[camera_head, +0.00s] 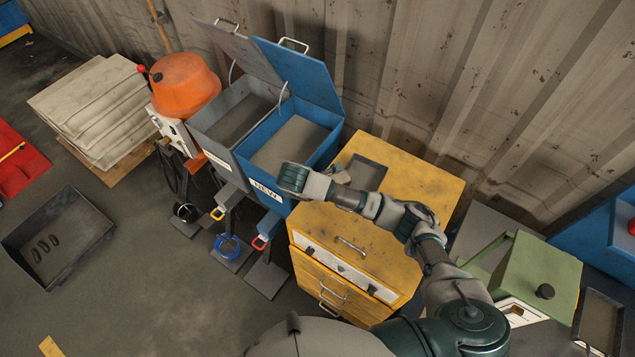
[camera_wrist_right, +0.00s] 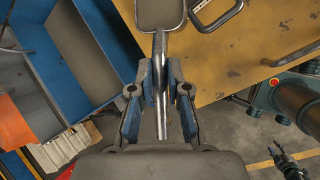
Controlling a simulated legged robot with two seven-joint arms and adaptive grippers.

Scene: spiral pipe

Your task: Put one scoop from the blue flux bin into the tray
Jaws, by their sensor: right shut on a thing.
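The blue flux bin (camera_head: 322,154), labelled NEW, stands open with grey-brown material inside; its blue wall (camera_wrist_right: 62,55) fills the left of the wrist view. A dark tray (camera_head: 368,172) lies on the yellow cabinet. My right gripper (camera_wrist_right: 160,100) is shut on the metal handle of a scoop (camera_wrist_right: 160,14). In the head view my wrist hides the fingers. A dark gripper, likely my left (camera_wrist_right: 284,158), shows small in the wrist view, its fingers unclear.
A grey bin (camera_head: 205,118) with an open lid adjoins the blue one. An orange mixer (camera_head: 185,80) and stacked sacks (camera_head: 95,105) stand left. The yellow cabinet (camera_head: 420,180) sits right of the bins, a green box (camera_head: 540,275) farther right. A corrugated wall closes the back.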

